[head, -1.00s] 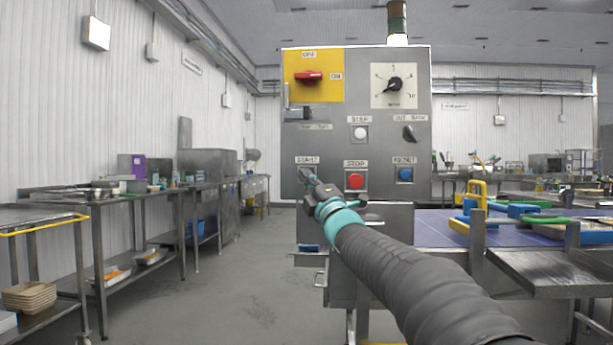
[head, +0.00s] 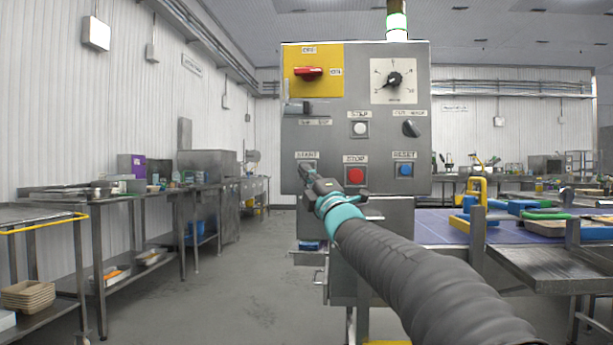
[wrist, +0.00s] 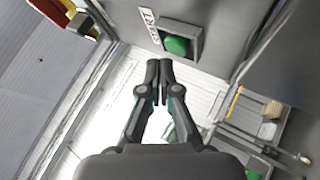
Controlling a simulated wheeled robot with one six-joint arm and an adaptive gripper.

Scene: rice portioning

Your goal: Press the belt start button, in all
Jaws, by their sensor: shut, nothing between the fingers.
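The control panel (head: 345,115) stands upright ahead, with a START label (head: 307,155) at its lower left. The start button is hidden behind my gripper in the head view; in the wrist view the green start button (wrist: 177,46) shows in a square frame beside its label. My gripper (head: 306,172) is shut and empty, and its fingertips (wrist: 159,64) lie just short of the green button in the wrist view. Whether they touch it cannot be told. The stack light (head: 397,24) above the panel shows a bright green-white band.
The red STOP button (head: 355,175) sits close right of my gripper, and the blue RESET button (head: 405,170) farther right. A red rotary switch (head: 309,72) is above.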

